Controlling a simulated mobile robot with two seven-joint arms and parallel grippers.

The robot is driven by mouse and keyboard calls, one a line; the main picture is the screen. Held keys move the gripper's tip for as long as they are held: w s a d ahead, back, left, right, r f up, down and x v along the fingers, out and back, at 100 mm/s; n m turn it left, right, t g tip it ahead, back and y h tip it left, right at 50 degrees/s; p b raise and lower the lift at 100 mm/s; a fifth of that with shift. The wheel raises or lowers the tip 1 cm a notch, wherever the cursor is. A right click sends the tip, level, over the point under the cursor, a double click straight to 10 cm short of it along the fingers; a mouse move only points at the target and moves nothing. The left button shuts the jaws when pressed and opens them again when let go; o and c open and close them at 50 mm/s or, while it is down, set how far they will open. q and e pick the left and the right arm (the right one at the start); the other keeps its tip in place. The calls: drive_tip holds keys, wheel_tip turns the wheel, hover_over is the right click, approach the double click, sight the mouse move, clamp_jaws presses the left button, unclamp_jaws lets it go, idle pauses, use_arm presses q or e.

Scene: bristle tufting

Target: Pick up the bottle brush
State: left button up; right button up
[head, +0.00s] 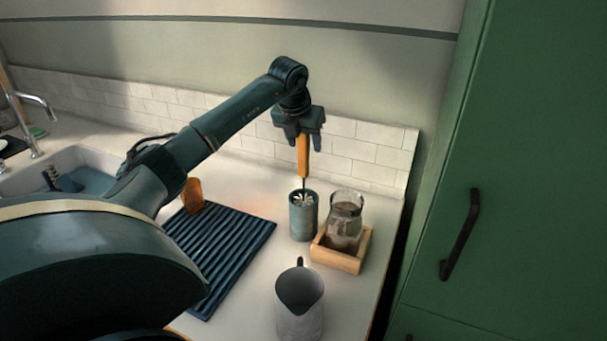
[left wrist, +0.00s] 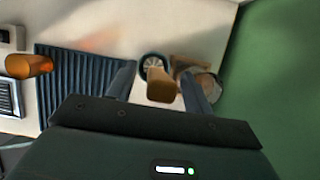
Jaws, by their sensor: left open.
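The bottle brush (head: 303,155) stands upright in a grey-green cylindrical holder (head: 303,222), with its orange-brown handle up, a thin dark stem and pale bristles at the holder's mouth. My left gripper (head: 304,138) points down from above, its open fingers on either side of the upper handle. In the left wrist view the handle (left wrist: 161,86) shows end-on between the two fingers (left wrist: 158,88), with the holder (left wrist: 152,62) behind it. I cannot tell whether either finger touches the handle. My right gripper is not in view.
A glass jar (head: 345,222) stands in a wooden tray (head: 340,258) close right of the holder. A grey pitcher (head: 300,308) stands in front. A green cabinet (head: 530,170) bounds the right.

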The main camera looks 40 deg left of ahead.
use_arm(q)
drive_tip(key=shift+w+f, duration=0.25)
drive_tip(key=shift+f, duration=0.3)
drive_tip(key=shift+c, duration=0.5)
drive_tip(key=c, duration=0.9)
